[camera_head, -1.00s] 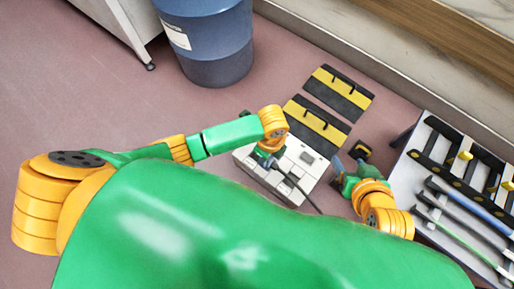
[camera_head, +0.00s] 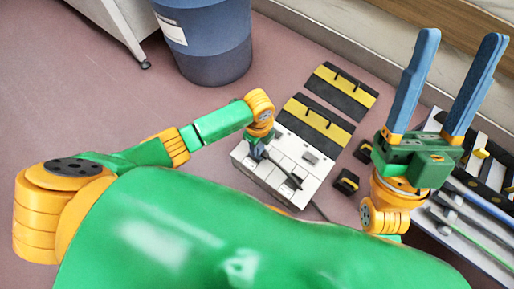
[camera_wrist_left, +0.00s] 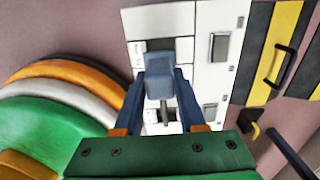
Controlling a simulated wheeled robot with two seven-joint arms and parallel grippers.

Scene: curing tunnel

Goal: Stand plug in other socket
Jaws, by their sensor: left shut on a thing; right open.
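A white socket panel (camera_head: 283,188) lies on the floor in the middle of the head view. It also shows in the left wrist view (camera_wrist_left: 212,78), with grey square covers and a dark opening (camera_wrist_left: 160,44). My left gripper (camera_head: 257,152) is over the panel's left part. In the left wrist view it is shut on a grey-blue plug (camera_wrist_left: 160,82), just in front of the dark opening. I cannot tell whether the plug touches the panel. A dark cable (camera_head: 288,177) trails right from the plug. My right gripper (camera_head: 448,82) is open and empty, fingers pointing up.
Black-and-yellow striped plates (camera_head: 318,124) lie behind the panel. Small black-and-yellow blocks (camera_head: 346,182) sit right of it. A rack with rods (camera_head: 470,215) stands at the right, partly behind my right arm. A blue barrel (camera_head: 205,45) stands at the back. The left floor is clear.

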